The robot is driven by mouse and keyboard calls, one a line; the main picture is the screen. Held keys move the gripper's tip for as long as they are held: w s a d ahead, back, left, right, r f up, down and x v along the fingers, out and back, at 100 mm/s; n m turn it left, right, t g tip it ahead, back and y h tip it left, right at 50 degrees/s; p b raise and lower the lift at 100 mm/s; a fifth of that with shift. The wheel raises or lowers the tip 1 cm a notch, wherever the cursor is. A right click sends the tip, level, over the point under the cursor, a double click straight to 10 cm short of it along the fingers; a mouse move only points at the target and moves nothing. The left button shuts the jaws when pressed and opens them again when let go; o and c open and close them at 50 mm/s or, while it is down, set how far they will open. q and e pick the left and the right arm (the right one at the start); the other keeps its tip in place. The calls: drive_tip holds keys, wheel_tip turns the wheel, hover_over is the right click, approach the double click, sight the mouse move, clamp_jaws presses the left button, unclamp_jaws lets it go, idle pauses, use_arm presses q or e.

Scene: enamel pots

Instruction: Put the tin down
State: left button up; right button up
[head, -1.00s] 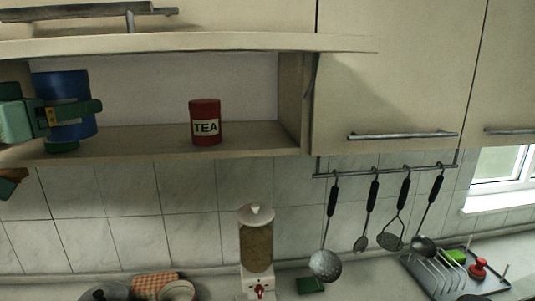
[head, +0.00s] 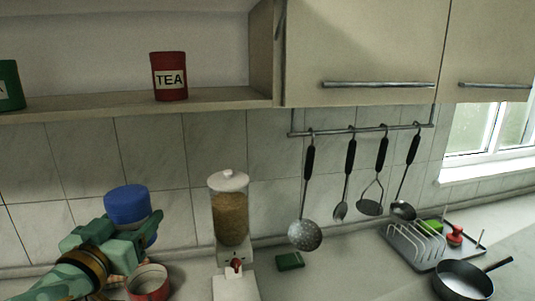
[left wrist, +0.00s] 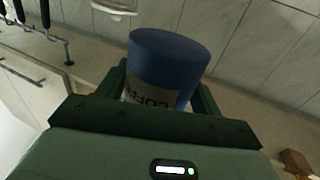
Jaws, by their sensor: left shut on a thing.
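A blue tin (head: 127,204) is held in my left gripper (head: 142,234), above the counter at the lower left of the head view. In the left wrist view the blue tin (left wrist: 168,62) stands between the two green fingers (left wrist: 160,95), with part of a "COFFEE" label showing. The fingers are shut on its sides. The tin's lower part is hidden by the gripper, so I cannot tell whether its base touches anything. My right gripper is not in view.
A red "TEA" tin (head: 169,77) and a green tin (head: 9,86) stand on the shelf (head: 222,99). A red-rimmed pot (head: 148,283) sits close to my gripper. A grain dispenser (head: 230,215), green block (head: 290,261), dish rack (head: 415,245) and pan (head: 464,279) stand rightward.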

use_arm(q)
drive_tip(key=s+d+f+n+y+b, duration=0.1)
drive_tip(key=s+d+f+b, duration=0.1)
drive_tip(key=f, duration=0.7)
drive_tip(key=s+d+f+y+b, duration=0.1)
drive_tip(key=s+d+f+b, duration=0.15)
drive_tip(key=f, duration=0.75)
drive_tip(key=s+f, duration=0.3)
drive_tip(key=s, duration=0.5)
drive_tip(key=shift+a, duration=0.4)
drive_tip(key=shift+w, duration=0.1)
